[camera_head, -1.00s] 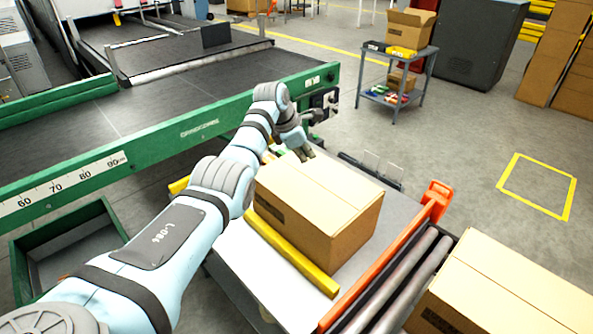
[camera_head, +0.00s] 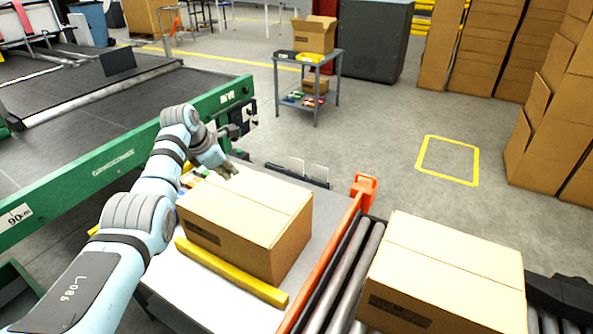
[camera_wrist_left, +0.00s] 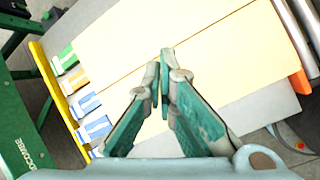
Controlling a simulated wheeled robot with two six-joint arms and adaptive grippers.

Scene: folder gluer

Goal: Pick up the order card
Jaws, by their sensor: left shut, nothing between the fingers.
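My left gripper (camera_head: 230,170) is over the far left part of a closed cardboard box (camera_head: 250,210), to the left of the holder. In the left wrist view my left gripper (camera_wrist_left: 163,78) is shut and empty, with the pale box top (camera_wrist_left: 225,70) behind its fingertips. The cards do not show clearly there. My right gripper is not in view.
A yellow bar (camera_head: 232,273) edges the table beside the box. An orange rail (camera_head: 325,262) and rollers (camera_head: 345,275) lie right, with another box (camera_head: 445,265). The green machine beam (camera_head: 110,168) is left. Several coloured strips (camera_wrist_left: 82,92) lie along the wrist view's left.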

